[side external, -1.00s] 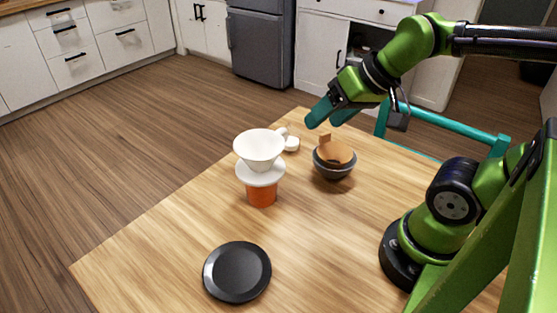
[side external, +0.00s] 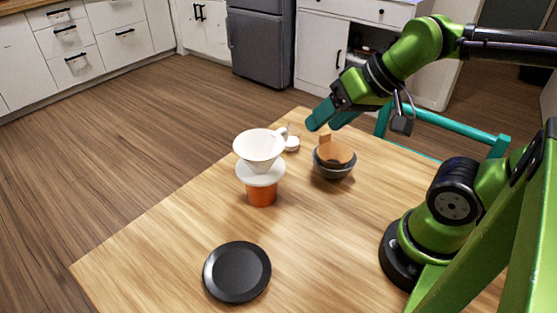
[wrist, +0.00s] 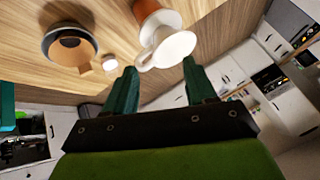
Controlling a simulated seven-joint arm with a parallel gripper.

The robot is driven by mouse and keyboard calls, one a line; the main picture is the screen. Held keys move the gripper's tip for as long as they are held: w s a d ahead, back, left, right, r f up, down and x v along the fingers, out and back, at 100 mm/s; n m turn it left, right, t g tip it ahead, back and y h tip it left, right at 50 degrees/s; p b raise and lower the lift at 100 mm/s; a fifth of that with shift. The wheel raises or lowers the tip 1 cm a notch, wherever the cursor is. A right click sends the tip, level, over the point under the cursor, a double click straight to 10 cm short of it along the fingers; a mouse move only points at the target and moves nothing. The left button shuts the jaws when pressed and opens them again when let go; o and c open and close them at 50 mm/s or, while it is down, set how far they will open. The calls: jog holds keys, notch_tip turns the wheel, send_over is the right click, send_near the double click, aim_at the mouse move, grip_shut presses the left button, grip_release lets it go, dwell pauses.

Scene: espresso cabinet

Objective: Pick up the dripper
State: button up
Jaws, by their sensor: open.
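The white dripper (side external: 260,152) sits upright on an orange cup (side external: 262,194) near the middle of the table. Its wide cone is on top, with a flange below and a handle at the far right side. My gripper (side external: 325,119) is open and empty, up and to the right of the dripper, above the table's far edge. In the wrist view, my gripper's two teal fingers (wrist: 157,82) are spread apart. The dripper (wrist: 170,48) shows just beyond them, between the fingertips, and the orange cup (wrist: 148,10) is partly cut off at the top edge.
A dark bowl (side external: 334,172) with a brown paper filter (side external: 333,152) stands right of the dripper. A small white object (side external: 291,144) sits behind the dripper. A black round plate (side external: 237,272) lies at the table's front. A teal chair (side external: 455,130) stands beyond the table.

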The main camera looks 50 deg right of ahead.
jog(key=c, duration=0.4)
jog(key=shift+o, duration=0.2)
jog(key=n+g+h, duration=0.2)
jog(key=g, duration=0.5)
send_over(285, 139)
jog(key=f, duration=0.5)
jog(key=d+f, duration=0.1)
jog(key=f, duration=0.2)
jog(key=shift+f, duration=0.3)
jog(key=shift+w+a+f, duration=0.1)
jog(key=shift+f, duration=1.4)
jog(key=shift+w+a+f, duration=0.1)
jog(key=shift+f, duration=1.35)
